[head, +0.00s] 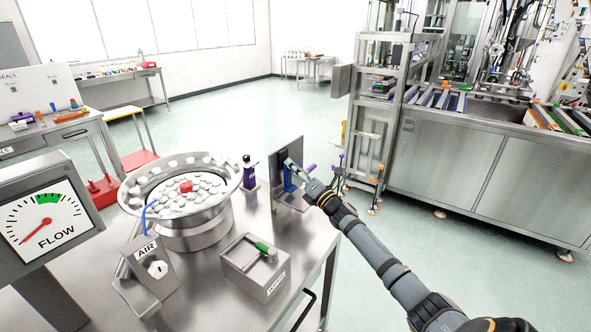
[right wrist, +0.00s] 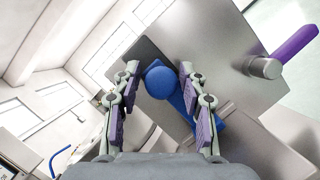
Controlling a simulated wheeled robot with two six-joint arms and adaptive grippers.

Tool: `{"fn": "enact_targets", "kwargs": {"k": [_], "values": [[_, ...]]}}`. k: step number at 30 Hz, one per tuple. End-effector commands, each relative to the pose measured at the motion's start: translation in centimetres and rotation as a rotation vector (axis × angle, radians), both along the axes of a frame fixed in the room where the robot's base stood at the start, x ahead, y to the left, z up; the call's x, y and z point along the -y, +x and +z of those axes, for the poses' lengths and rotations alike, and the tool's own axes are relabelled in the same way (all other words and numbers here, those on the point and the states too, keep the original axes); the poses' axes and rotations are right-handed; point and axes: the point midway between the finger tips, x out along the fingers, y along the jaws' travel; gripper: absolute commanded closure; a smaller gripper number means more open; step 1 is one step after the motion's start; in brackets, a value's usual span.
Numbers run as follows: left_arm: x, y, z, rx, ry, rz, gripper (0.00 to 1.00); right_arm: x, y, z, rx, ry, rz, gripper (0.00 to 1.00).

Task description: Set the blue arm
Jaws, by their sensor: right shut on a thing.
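The blue arm (head: 287,182) is fixed to an upright grey metal plate (head: 280,151) at the table's right edge. In the right wrist view the blue arm (right wrist: 186,92) has a round blue end and slants down to the right, in front of a dark slot. My right gripper (head: 297,174) reaches in from the right and is shut on the blue arm, hiding part of it. Its purple-padded fingers (right wrist: 160,112) show on both sides of the blue arm in the right wrist view. My left gripper is not in view.

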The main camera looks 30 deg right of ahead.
Motion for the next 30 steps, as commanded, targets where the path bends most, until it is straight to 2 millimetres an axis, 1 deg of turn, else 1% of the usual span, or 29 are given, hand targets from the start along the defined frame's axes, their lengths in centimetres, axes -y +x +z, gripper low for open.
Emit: {"fn": "enact_targets", "kwargs": {"k": [5, 10, 12, 19, 20, 21, 23, 30], "values": [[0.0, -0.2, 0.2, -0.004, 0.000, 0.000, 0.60, 0.0, 0.0, 0.3, -0.001, 0.004, 0.000, 1.00], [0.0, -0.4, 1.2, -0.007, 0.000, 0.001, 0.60, 0.0, 0.0, 2.8, 0.001, 0.003, 0.001, 1.00], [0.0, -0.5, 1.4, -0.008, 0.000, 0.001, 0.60, 0.0, 0.0, 3.3, 0.000, 0.005, 0.001, 1.00], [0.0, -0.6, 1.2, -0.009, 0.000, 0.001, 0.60, 0.0, 0.0, 3.2, 0.001, 0.006, 0.001, 1.00], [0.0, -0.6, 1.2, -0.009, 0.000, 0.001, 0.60, 0.0, 0.0, 3.2, 0.001, 0.006, 0.001, 0.58], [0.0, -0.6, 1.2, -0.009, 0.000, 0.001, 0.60, 0.0, 0.0, 3.2, 0.001, 0.006, 0.002, 0.53], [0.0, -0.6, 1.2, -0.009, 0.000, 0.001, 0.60, 0.0, 0.0, 3.2, 0.001, 0.005, 0.001, 0.46], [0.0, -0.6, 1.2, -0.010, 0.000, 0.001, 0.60, 0.0, 0.0, 3.1, 0.000, 0.003, 0.001, 0.46]]}}
